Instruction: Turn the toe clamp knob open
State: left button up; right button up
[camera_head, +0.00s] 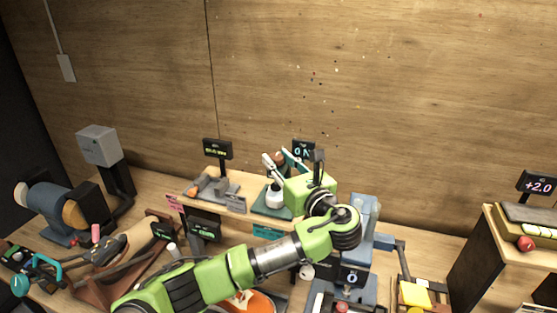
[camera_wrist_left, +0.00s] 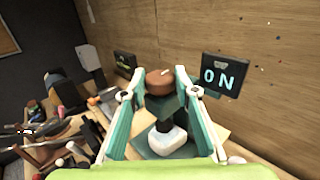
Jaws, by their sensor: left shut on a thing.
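The toe clamp knob, a round brown cap (camera_wrist_left: 160,82), sits on a dark teal piece above a white rounded part (camera_wrist_left: 168,141) in the left wrist view. My left gripper (camera_wrist_left: 155,78) has its teal fingers on either side of the knob and is shut on it. In the head view my left gripper (camera_head: 280,162) reaches the clamp area from above. The white part (camera_head: 275,197) shows below it on a green base (camera_head: 262,208). My forearm hides some of the bench. My right gripper is not in view.
An "ON" display (camera_wrist_left: 220,76) stands close behind the clamp, at the right in the wrist view. A grey tray of parts (camera_head: 212,188) lies left of it. A blue-grey machine (camera_head: 365,215) stands right of my wrist. The wooden wall is close behind.

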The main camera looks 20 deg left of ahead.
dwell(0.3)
pick_arm(q)
jog(key=o, duration=1.1)
jog(key=v, duration=1.2)
